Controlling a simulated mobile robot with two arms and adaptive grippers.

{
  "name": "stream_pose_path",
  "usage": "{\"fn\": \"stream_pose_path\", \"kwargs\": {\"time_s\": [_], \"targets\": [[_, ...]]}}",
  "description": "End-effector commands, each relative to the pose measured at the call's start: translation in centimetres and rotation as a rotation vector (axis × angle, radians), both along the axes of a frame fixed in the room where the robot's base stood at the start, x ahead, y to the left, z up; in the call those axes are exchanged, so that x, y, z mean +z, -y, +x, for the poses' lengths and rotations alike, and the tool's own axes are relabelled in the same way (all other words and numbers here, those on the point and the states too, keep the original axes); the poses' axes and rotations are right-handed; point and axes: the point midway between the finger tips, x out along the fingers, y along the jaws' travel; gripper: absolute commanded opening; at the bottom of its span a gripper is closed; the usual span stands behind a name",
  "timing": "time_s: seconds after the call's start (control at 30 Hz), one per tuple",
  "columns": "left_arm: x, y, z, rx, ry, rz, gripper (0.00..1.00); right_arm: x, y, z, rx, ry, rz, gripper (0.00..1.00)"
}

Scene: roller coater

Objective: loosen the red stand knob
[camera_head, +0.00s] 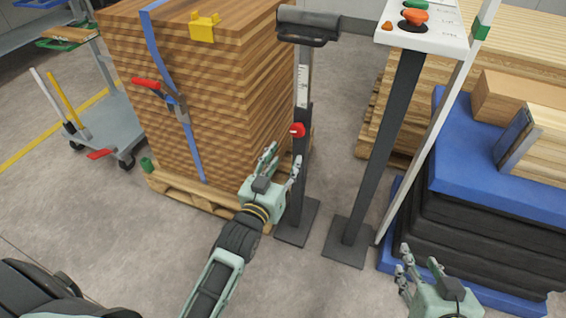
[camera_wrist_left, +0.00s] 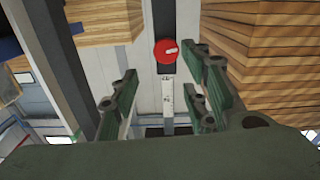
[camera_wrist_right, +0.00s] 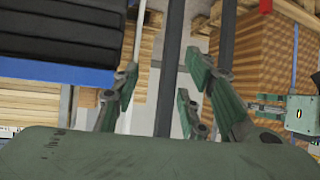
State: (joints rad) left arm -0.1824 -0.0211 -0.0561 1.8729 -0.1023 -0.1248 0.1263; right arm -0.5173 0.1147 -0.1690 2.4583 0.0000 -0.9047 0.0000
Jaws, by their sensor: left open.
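The red stand knob (camera_head: 297,130) sits on the side of a dark upright post (camera_head: 301,160) with a white scale above it. My left gripper (camera_head: 281,161) is open and empty, just below the knob and apart from it. In the left wrist view the knob (camera_wrist_left: 166,51) shows as a round red disc with a small white mark, beyond the gap between the open fingers (camera_wrist_left: 162,88). My right gripper (camera_head: 421,262) is at the lower right, far from the knob. In the right wrist view its fingers (camera_wrist_right: 158,88) are spread with nothing between them.
A strapped wood stack (camera_head: 215,100) on a pallet stands left of the post. A control panel (camera_head: 425,22) on a dark pillar (camera_head: 385,150) stands right of it. Black stacked boxes with a blue cover (camera_head: 470,160) are at the right. The floor in front is clear.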

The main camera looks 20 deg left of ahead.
Motion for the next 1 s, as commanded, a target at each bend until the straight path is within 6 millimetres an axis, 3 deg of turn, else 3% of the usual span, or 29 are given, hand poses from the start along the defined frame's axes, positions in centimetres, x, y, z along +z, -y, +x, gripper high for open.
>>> {"fn": "stream_pose_path", "kwargs": {"time_s": [0.43,0.57,0.8,1.0], "targets": [[0.1,0.0,-0.6,-0.002,0.002,-0.008,0.43,0.0,0.0,-0.1,0.0,-0.004,-0.001,0.4],[0.5,0.4,-0.3,-0.019,0.001,-0.128,0.43,-0.6,0.3,-0.7,-0.004,-0.056,-0.012,0.4],[1.7,1.2,1.3,-0.069,-0.019,-0.75,0.43,-3.8,1.9,-5.0,-0.022,-0.314,-0.069,0.4],[1.8,0.2,2.7,-0.049,-0.045,-1.3,0.43,-5.9,3.5,-9.6,-0.04,-0.543,-0.118,0.4]]}}
